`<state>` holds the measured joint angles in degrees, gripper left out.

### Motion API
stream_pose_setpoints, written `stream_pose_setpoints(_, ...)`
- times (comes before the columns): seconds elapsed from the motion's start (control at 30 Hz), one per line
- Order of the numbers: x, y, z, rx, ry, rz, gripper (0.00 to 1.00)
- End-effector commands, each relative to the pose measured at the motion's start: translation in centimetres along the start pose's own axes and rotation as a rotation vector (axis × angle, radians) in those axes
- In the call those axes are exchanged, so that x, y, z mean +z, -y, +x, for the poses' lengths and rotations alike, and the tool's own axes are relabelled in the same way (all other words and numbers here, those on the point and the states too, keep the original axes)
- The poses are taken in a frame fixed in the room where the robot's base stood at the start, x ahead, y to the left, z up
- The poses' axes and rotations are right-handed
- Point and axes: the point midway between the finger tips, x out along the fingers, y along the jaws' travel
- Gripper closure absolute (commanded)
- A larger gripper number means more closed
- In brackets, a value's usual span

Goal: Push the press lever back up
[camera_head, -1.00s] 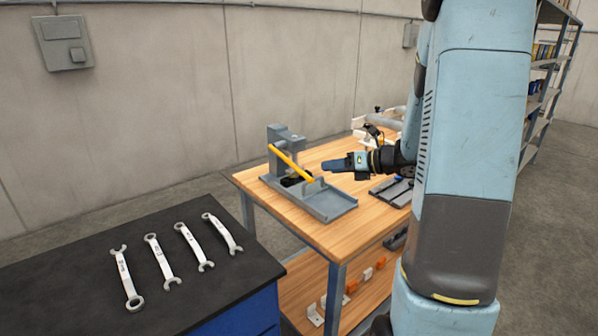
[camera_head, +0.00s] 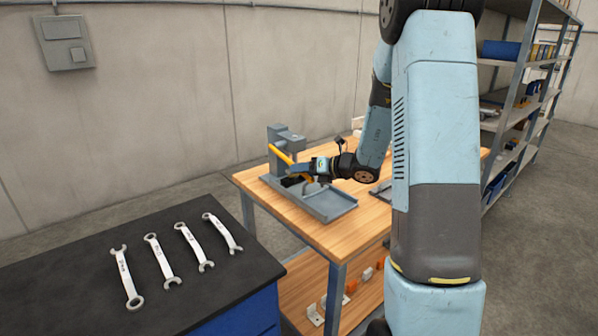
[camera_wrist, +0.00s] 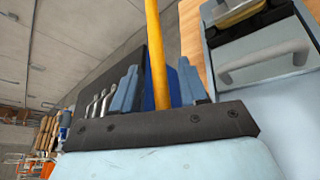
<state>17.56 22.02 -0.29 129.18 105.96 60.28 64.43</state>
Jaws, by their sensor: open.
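The press (camera_head: 285,138) is a grey machine on the wooden table, with a tray-like base (camera_head: 330,203). Its yellow lever (camera_head: 280,154) slopes down to the right from the press head, and its lower end is hidden behind my gripper. My gripper (camera_head: 296,170) is at the lower part of the lever. In the wrist view the lever (camera_wrist: 154,45) runs between the two blue fingers of my gripper (camera_wrist: 158,82), with a gap on each side. The jaws are open. Whether a finger touches the lever I cannot tell.
The wooden table (camera_head: 255,186) carries the press, with a dark fixture partly hidden behind my arm. A black-topped bench (camera_head: 70,270) with several wrenches (camera_head: 160,262) stands at the front left. A shelf rack (camera_head: 510,125) stands at the right.

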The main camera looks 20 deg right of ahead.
Motion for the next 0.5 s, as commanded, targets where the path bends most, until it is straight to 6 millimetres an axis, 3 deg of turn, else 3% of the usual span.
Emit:
stream_pose_setpoints(0.2, 0.0, 0.0, 1.6, -0.001, 0.000, 0.000, 0.57)
stream_pose_setpoints(0.5, 0.0, 0.0, 1.8, -0.001, 0.000, 0.000, 0.57)
